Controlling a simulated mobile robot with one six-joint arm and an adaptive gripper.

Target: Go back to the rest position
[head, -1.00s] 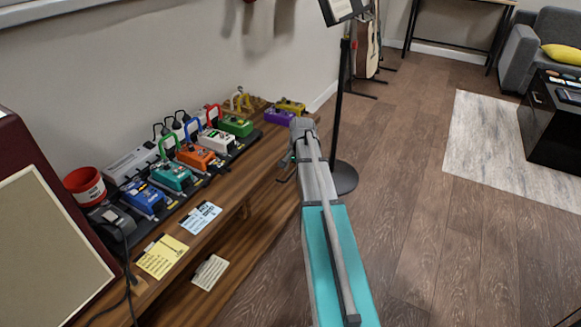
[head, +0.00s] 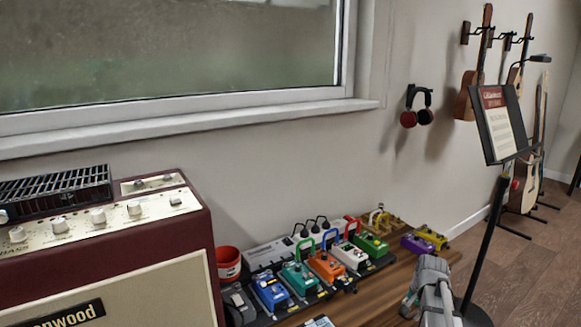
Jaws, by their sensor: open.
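My gripper (head: 411,303) shows at the lower right of the head view, beside the front edge of the wooden bench (head: 385,297). It is open, and I see nothing held in it. Part of my arm rises from the bottom edge behind it. On the bench is a pedalboard with a blue pedal (head: 270,291), a teal pedal (head: 299,279), an orange pedal (head: 326,267), a white pedal (head: 350,256) and a green pedal (head: 370,245).
A maroon amplifier (head: 205,262) fills the lower left. A red cup (head: 228,263) stands beside it. A music stand (head: 488,225) rises just right of my arm. Headphones (head: 417,106) and guitars (head: 467,95) hang on the wall. Floor shows at the right.

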